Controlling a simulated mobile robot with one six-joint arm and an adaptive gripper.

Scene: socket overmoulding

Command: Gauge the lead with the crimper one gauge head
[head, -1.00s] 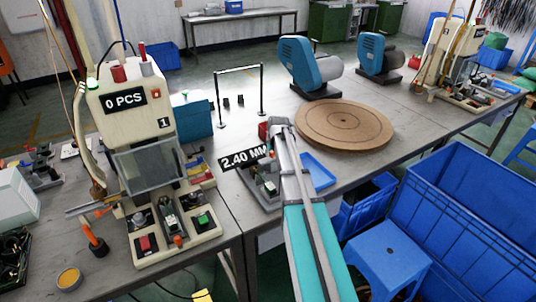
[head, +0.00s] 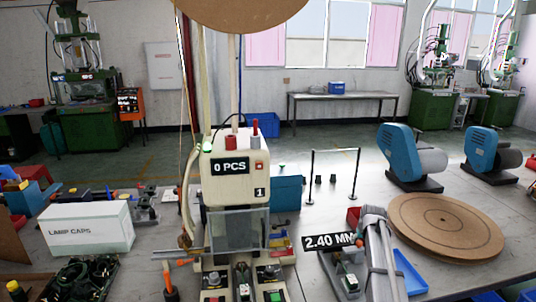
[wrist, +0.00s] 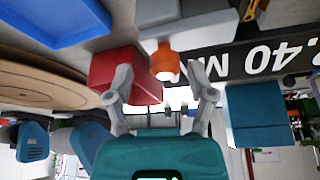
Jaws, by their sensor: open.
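The gauge with the black "2.40 MM" sign (head: 328,241) stands on the bench right of crimper one (head: 235,170), the cream machine marked 1 and "0 PCS". The sign also shows upside down in the wrist view (wrist: 262,55). My gripper (wrist: 160,72) is open in the wrist view, its two grey fingers apart. An orange tip (wrist: 165,62) on a grey block shows between and just beyond the fingertips; I see no contact. In the head view my grey arm covers the gauge's right side and my fingertips are hidden. I cannot make out the lead.
A red box (wrist: 125,75) is close beside the left finger in the wrist view. A blue tray (head: 408,272) lies right of my arm. A round wooden disc (head: 445,222) and a blue machine (head: 398,155) stand farther right. A "LAMP CAPS" box (head: 85,228) is at left.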

